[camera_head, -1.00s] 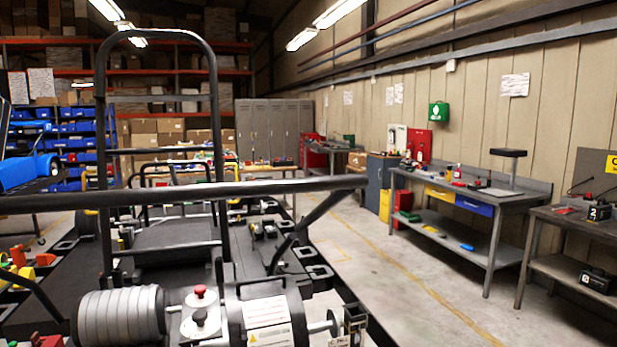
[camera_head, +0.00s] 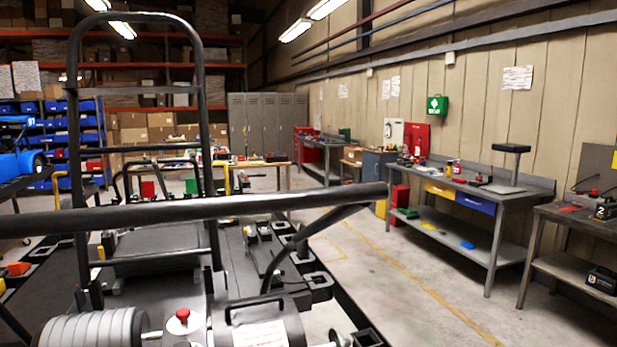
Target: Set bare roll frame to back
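A tall black tubular hoop frame (camera_head: 207,125) with crossbars stands upright at left of centre and looks like a bare roll frame. It rises from a dark, low kart-like structure (camera_head: 160,250). A thick dark bar (camera_head: 250,205) crosses the near view from the left edge to the middle, with a bent tube (camera_head: 320,225) below its right end. I cannot tell whether this bar belongs to the hoop's structure. My gripper is not in view, and nothing shows whether it holds anything.
A ribbed grey cylinder (camera_head: 90,332) and a red knob (camera_head: 183,315) are close at the bottom. A workbench (camera_head: 530,188) with drawers stands along the right wall, with another bench (camera_head: 560,215) nearer. Lockers (camera_head: 265,130) stand at the back. The floor (camera_head: 400,290) at centre right is clear.

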